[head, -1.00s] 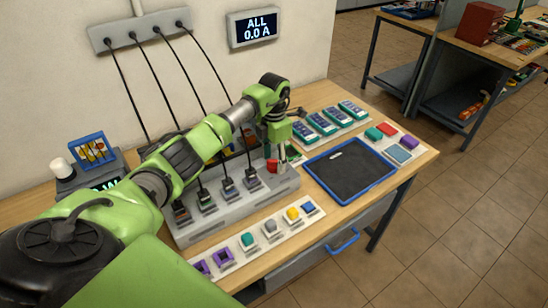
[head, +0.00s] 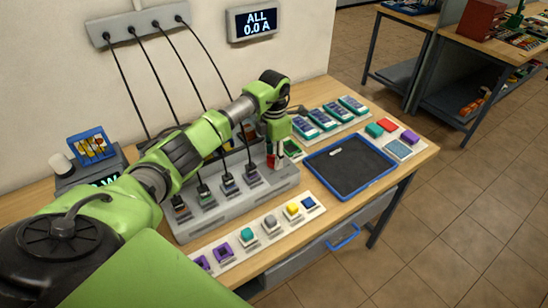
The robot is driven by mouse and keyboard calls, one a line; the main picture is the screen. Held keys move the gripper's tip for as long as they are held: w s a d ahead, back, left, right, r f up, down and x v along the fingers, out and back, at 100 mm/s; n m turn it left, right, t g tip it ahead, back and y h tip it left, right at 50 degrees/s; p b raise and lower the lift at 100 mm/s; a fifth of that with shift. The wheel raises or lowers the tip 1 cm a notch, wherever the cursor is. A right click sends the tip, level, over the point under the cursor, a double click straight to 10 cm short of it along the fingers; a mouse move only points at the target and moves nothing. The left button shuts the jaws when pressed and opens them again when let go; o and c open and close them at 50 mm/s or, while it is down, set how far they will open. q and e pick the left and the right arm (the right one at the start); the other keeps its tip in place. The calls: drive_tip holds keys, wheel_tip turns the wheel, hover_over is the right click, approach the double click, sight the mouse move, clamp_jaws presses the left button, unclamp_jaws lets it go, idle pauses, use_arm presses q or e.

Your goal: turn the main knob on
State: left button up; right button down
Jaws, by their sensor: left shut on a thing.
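The main knob (head: 271,162) is a small red piece at the right end of the grey charging block (head: 240,206). My left gripper (head: 276,160) points down over that end and is shut on the red knob. The fingers hide part of the knob, so its exact angle is hard to read. A wall display (head: 254,23) reads "ALL 0.0 A". My right gripper is not in the head view.
Several plugs on black cables stand in the block. In front lies a strip with coloured pieces (head: 269,227). A blue-rimmed tray (head: 310,169) lies to the right, with several green-and-white battery packs (head: 323,121) behind it.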

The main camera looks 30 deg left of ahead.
use_arm(q)
drive_tip(key=m+b, duration=0.3)
drive_tip(key=shift+a+f+m+b, duration=0.1)
drive_tip(key=shift+f+m+b, duration=0.05)
drive_tip(key=shift+m+b, duration=0.2)
drive_tip(key=m+b, duration=0.3)
drive_tip(key=m, duration=0.2)
drive_tip(key=shift+m, duration=0.35)
drive_tip(key=m+b, duration=0.2)
drive_tip(key=m, duration=0.2)
drive_tip(key=shift+r+m+b, duration=0.15)
drive_tip(key=shift+m+b, duration=0.05)
drive_tip(key=shift+m, duration=0.75)
drive_tip(key=shift+r+m+b, duration=0.1)
drive_tip(key=shift+m+b, duration=0.1)
drive_tip(key=shift+m, duration=0.75)
drive_tip(key=shift+w, duration=0.1)
drive_tip(key=o, duration=1.1)
drive_tip(key=shift+o, duration=0.2)
wheel_tip(320, 180, up, 12)
drive_tip(key=shift+f, duration=0.1)
